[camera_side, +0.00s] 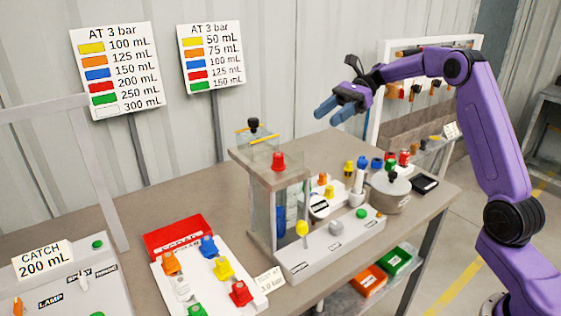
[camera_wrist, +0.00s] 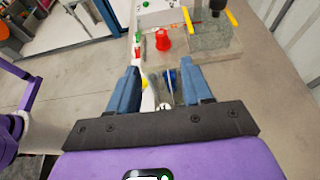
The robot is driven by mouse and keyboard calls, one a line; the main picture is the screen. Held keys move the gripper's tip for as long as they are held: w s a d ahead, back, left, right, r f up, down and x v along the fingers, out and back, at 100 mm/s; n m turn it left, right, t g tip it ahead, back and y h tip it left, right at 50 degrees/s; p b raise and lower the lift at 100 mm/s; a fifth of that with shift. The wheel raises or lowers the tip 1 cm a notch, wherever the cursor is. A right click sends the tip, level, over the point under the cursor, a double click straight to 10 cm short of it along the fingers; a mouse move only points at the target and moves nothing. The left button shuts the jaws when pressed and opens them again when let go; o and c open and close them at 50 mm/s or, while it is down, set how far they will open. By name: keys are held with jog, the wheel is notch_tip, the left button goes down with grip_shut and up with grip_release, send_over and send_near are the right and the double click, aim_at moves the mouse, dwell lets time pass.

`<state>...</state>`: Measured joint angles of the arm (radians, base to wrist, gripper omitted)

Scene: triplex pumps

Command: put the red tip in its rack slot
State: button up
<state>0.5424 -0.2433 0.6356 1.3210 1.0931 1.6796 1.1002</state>
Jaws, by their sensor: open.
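My gripper (camera_side: 329,114) is open and empty, raised above the back of the table; its two blue fingers also show in the wrist view (camera_wrist: 159,76). A red tapered piece (camera_side: 278,161) stands upright on top of the clear pump column, below and left of my gripper. A red piece also shows in the wrist view (camera_wrist: 163,38), beyond the fingers. Another red piece (camera_side: 240,293) sits on the white tray in front, and a small red one (camera_side: 404,158) stands at the back right. I cannot tell which is the task's red tip. A white-framed rack (camera_side: 474,42) with hanging coloured pieces stands behind my arm.
The clear column (camera_side: 262,212) rises from the table beside a grey control panel (camera_side: 330,246). A round metal pot (camera_side: 391,193) and a black box (camera_side: 425,183) stand right. A red box (camera_side: 178,236) is at left. Two signs stand behind.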

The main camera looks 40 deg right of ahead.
notch_tip(320, 180, up, 6)
jog(key=a, duration=0.1)
jog(key=h, duration=1.5)
send_near(278, 154)
jog(key=shift+s+d+f, duration=0.1)
jog(key=shift+d+f, duration=0.1)
jog(key=shift+f, duration=1.25)
jog(key=shift+d+f, duration=0.2)
jog(key=shift+f, duration=1.65)
jog(key=shift+d+f, duration=0.25)
jog(key=shift+f, duration=1.55)
jog(key=c, duration=0.9)
jog(key=shift+r, duration=0.15)
